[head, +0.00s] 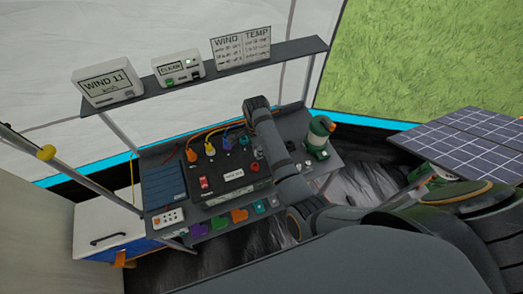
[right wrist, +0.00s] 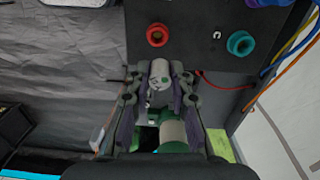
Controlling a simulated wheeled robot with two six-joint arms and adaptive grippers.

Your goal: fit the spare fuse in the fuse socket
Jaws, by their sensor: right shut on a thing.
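My right gripper (right wrist: 160,95) is shut on a pale grey cylinder, which looks like the spare fuse (right wrist: 159,70). Its round end shows between the fingertips in the right wrist view. In the head view my right arm covers the fingertips and the fuse. Just beyond the fuse, apart from it in the picture, is a red ring socket (right wrist: 157,35); a teal ring socket (right wrist: 240,43) is to its right. In the head view the red socket (head: 256,166) sits on the black power box (head: 222,185), left of my arm. I cannot tell which is the fuse socket.
A green lantern (head: 318,138) stands close to the right of my arm. Orange and blue cables (head: 215,132) arch behind the box. Coloured pieces (head: 219,222) lie along the front edge. A shelf (head: 205,75) with displays hangs above.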

